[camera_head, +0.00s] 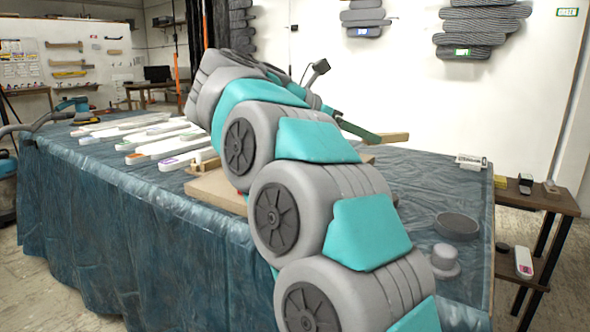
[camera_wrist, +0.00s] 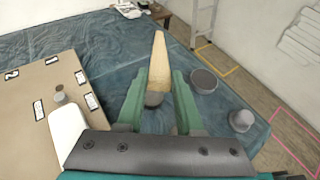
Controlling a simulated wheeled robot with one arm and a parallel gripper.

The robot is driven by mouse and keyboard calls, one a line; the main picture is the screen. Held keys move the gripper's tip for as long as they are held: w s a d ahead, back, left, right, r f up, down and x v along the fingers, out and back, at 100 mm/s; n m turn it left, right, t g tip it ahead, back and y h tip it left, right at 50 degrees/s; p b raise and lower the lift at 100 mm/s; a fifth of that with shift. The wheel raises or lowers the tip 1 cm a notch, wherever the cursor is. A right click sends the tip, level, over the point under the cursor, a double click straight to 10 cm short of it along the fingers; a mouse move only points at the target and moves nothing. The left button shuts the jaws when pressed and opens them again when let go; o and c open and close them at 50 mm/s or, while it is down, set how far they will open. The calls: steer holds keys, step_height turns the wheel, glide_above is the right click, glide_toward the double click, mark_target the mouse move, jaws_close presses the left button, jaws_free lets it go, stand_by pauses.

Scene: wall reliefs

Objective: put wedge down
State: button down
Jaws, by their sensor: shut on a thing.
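The wedge (camera_wrist: 158,65) is a long pale wooden piece that narrows away from me in the wrist view. My gripper (camera_wrist: 158,92) has two green fingers, one on each side of the wedge's wide near end, and is shut on it. A dark grey rounded part (camera_wrist: 154,99) shows at that near end. In the head view the wedge (camera_head: 394,138) sticks out to the right beyond my gripper (camera_head: 358,131), over the blue-covered table (camera_head: 110,215). I cannot tell whether the wedge touches the cloth.
A brown board (camera_wrist: 40,85) with white number labels lies left of my gripper. A dark round disc (camera_wrist: 204,81) and a grey knobbed piece (camera_wrist: 241,120) stand to the right. A white box (camera_head: 472,161) is near the far edge. Long white pieces (camera_head: 165,145) lie on the left.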

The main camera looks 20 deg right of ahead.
steer(key=w+a+f+n+t+y, duration=0.1)
steer(key=w+a+f+n+t, duration=0.15)
steer(key=w+a, duration=0.75)
steer(key=w+a+f+n+t, duration=0.2)
steer(key=w+a+n+t, duration=0.15)
steer(key=a, duration=1.15)
steer(key=w+a+f+n+t+y, duration=0.1)
steer(key=w+a+f+n+t, duration=0.15)
steer(key=w+a, duration=0.7)
steer(key=shift+m+t, duration=0.25)
steer(key=shift+m, duration=0.1)
steer(key=d, duration=0.4)
steer(key=d+f+p, duration=0.1)
steer(key=d, duration=0.6)
steer(key=shift+w+d+f, duration=0.15)
steer(key=shift+w+d, duration=0.15)
steer(key=f, duration=0.2)
steer(key=shift+d+f, duration=0.25)
steer(key=shift+f, duration=0.15)
steer(key=shift+w+f, duration=0.1)
steer(key=shift+f, duration=0.35)
steer(key=shift+f, duration=0.15)
steer(key=c, duration=0.6)
jaws_free()
steer(key=shift+o, duration=0.2)
